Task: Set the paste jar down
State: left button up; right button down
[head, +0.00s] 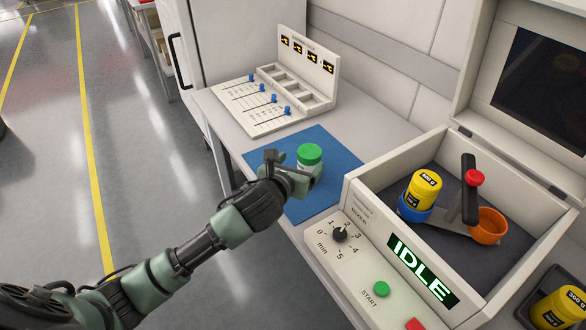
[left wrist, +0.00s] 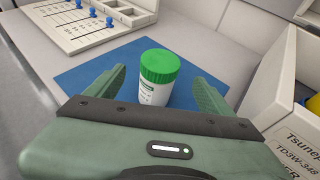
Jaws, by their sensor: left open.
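The paste jar (head: 309,158) is white with a green lid and stands upright on the blue mat (head: 340,158). In the left wrist view the jar (left wrist: 158,78) stands between the two green fingers, with visible gaps on both sides. My left gripper (head: 295,175) is open around the jar, low over the mat. The jar's lower part is partly hidden by the gripper in the head view. My right gripper is not in view.
Right of the mat stands an open mixer (head: 360,215) reading IDLE, holding a yellow weight (head: 424,188) in a blue cup and an empty orange cup (head: 487,226). Behind the mat is a panel with blue sliders (head: 250,115). Another yellow weight (head: 558,308) sits at lower right.

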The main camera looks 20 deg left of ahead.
pick_arm(q)
jog(key=v, duration=0.5)
jog(key=shift+s+r, duration=0.1)
jog(key=shift+s, duration=0.1)
